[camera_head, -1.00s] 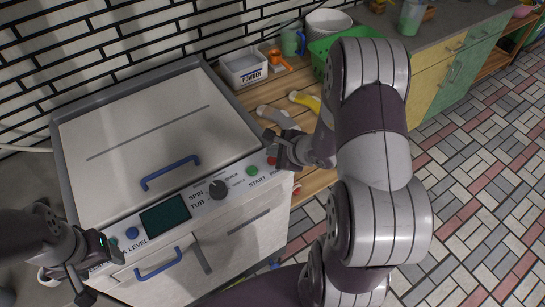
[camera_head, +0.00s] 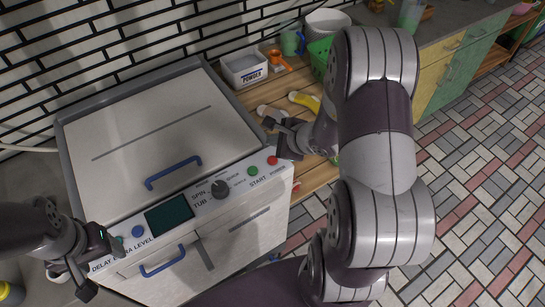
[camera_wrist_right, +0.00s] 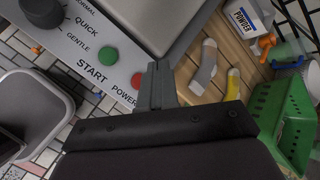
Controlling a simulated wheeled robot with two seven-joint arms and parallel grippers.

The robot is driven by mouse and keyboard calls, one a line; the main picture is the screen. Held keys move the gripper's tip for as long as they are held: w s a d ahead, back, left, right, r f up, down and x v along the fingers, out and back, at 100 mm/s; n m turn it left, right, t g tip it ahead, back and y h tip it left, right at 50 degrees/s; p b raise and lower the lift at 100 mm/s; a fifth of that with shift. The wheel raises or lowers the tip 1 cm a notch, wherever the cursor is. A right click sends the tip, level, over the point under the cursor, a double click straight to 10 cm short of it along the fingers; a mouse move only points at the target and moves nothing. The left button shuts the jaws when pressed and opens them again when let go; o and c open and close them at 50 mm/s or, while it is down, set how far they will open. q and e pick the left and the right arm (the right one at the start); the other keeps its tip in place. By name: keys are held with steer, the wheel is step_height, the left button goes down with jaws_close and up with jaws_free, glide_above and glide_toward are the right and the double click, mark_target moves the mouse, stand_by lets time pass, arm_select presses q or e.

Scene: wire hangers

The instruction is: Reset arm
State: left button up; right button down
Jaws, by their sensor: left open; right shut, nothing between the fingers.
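My right gripper (camera_head: 270,123) is shut and empty, above the right end of the washing machine's control panel. In the right wrist view its closed fingers (camera_wrist_right: 157,84) point up the picture, beside the red POWER button (camera_wrist_right: 136,81). Whether they touch anything is hard to tell. My left gripper (camera_head: 97,266) is open and empty at the left front corner of the washing machine (camera_head: 140,130), near the DELAY end of the panel. The machine's lid is down, and its display (camera_head: 169,214) is dark. The green START button (camera_head: 253,171) and the red button (camera_head: 272,160) are visible.
A wooden slatted shelf right of the machine holds a POWDER box (camera_head: 244,70), a grey and a yellow bent object (camera_wrist_right: 233,84), and a green basket (camera_wrist_right: 285,118). A counter with cabinets (camera_head: 445,75) stands behind. Tiled floor at right is open.

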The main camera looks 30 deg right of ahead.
stand_by(0.5)
steer(key=shift+s+a+f, duration=0.1)
steer(key=shift+s, duration=0.05)
steer(key=s+a+n+g+y, duration=0.1)
steer(key=s+a+n+g, duration=0.55)
steer(key=s+n, duration=0.5)
step_height(320, 180, up, 6)
steer(key=a+n+h, duration=0.1)
steer(key=n+h, duration=0.2)
steer(key=n, duration=0.9)
steer(key=shift+s+a+g+h, duration=0.3)
steer(key=shift+s+a+g, duration=0.05)
steer(key=shift+s+g, duration=0.1)
steer(key=shift+w+n, duration=0.1)
steer(key=shift+n, duration=0.25)
